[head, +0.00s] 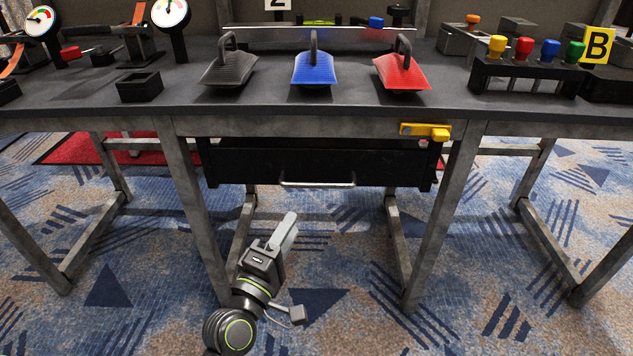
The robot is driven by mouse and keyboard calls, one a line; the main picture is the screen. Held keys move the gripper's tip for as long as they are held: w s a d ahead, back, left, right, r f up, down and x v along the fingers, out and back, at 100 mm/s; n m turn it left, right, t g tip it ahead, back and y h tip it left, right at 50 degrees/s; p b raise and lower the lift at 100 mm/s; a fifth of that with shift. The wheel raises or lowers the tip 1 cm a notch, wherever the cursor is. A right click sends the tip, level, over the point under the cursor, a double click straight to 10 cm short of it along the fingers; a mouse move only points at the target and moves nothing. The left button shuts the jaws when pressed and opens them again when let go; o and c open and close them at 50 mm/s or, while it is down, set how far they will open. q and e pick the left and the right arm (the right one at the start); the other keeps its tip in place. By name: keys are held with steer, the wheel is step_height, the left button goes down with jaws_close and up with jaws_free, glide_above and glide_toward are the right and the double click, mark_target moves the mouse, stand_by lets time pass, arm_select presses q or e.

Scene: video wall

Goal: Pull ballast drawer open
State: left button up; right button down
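The ballast drawer (252,166) is a wide black drawer under the tabletop, in the middle of the head view. It looks closed. A thin metal bar handle (318,184) runs along its lower front edge. A yellow latch (425,131) sits on the table's front edge above the drawer's right end. My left gripper (287,228) is below and left of the handle, apart from it, and points up toward the drawer. Its fingers overlap in this view, so their opening does not show. My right gripper is out of view.
Grey, blue and red ballast bags (313,68) with loop handles stand on the dark table (290,113) above the drawer. Metal table legs (445,215) flank the drawer on both sides. A rack of coloured knobs (525,78) is at right. The carpet (340,255) before the drawer is clear.

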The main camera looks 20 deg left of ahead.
mark_target(316, 185)
arm_select(q)
steer(key=x, duration=1.2)
steer(key=shift+w+r, duration=0.1)
steer(key=shift+w, duration=0.25)
jaws_close()
